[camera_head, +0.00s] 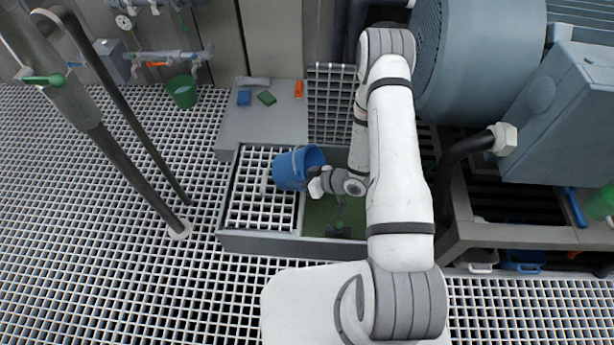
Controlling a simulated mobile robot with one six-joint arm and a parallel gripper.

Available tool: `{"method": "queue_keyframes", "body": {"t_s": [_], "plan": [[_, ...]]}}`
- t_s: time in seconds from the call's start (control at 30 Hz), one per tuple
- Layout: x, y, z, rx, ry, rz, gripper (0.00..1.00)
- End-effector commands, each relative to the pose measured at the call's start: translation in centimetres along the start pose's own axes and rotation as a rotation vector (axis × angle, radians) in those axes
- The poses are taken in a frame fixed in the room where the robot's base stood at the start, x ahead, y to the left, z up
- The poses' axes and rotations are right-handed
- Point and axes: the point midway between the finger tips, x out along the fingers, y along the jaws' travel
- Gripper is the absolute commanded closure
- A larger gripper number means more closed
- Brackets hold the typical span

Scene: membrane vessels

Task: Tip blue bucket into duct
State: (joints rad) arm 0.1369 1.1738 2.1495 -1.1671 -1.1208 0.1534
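The blue bucket (290,171) is over the left, grated part of the duct, tilted, with its pale handle showing along its side. The duct (262,243) is a grey rectangular trough in the floor. A white grating covers its left part, and its right part is open with a green bottom. My gripper (317,185) reaches in from the right and meets the bucket's right side, near the rim. It appears shut on the bucket, though the fingertips are small and partly hidden.
A grey ledge (262,126) behind the duct carries small blue, green and orange items. An upright grating (331,105) stands behind the open part. Poles stand at left; large machinery (478,62) fills the right.

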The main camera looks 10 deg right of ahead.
Motion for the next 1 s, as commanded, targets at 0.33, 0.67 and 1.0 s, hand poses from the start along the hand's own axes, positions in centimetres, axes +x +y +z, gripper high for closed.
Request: {"method": "queue_keyframes", "body": {"t_s": [0.33, 0.67, 1.0], "plan": [[1.1, -0.6, -1.4, -0.02, -0.186, 0.076, 1.0], [1.6, -0.7, -1.3, -0.052, -0.516, 0.212, 1.0], [2.4, -0.3, -0.6, -0.078, -0.818, 0.341, 1.0]]}}
